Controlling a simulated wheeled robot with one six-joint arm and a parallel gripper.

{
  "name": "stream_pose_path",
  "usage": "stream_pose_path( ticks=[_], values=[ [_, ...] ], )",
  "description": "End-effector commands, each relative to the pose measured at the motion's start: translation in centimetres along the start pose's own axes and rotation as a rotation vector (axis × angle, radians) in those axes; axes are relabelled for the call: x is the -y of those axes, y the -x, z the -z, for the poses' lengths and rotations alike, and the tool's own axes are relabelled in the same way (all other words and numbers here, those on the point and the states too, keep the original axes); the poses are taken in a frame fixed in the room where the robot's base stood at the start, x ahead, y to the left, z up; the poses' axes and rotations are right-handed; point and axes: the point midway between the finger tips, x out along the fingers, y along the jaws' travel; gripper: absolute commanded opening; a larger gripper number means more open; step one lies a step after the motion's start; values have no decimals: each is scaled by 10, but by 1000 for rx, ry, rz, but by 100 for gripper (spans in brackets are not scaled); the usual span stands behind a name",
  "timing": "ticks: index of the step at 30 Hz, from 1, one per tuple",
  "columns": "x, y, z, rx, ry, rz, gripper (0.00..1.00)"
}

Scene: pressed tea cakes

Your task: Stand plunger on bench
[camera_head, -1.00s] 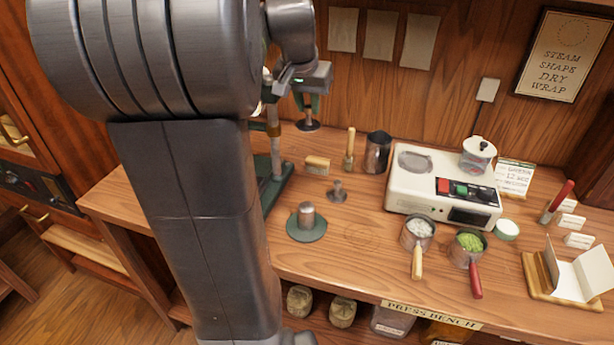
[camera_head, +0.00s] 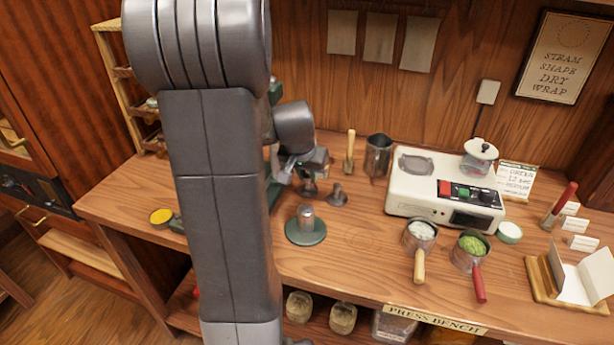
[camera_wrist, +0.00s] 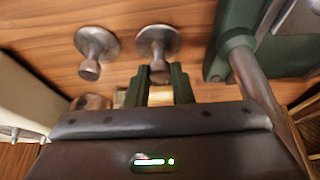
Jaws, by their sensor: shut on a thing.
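My gripper (camera_head: 313,172) is shut on a metal plunger (camera_head: 308,189). In the wrist view the green fingers (camera_wrist: 160,76) close around its knob, and the held plunger's round disc (camera_wrist: 157,38) points at the bench. It is upright and low over the bench (camera_head: 375,245); I cannot tell whether it touches. A second, similar plunger (camera_head: 337,195) stands on the bench just to the right in the head view. It also shows at the left in the wrist view (camera_wrist: 96,45), apart from the held one.
A green-based metal cylinder (camera_head: 306,227) stands in front of the plungers. The green press (camera_wrist: 232,50) is close beside my gripper. A wood-handled tool (camera_head: 349,155), metal cup (camera_head: 378,157) and white machine (camera_head: 442,188) stand to the right. My arm hides part of the bench.

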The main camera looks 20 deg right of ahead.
Motion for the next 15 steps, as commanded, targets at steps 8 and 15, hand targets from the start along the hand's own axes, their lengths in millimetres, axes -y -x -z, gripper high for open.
stream_pose_path(
  ticks=[8,15],
  values=[
    [0,-5,-2,-1,-1,1,0],
    [0,-8,-3,0,-1,0,34]
  ],
)
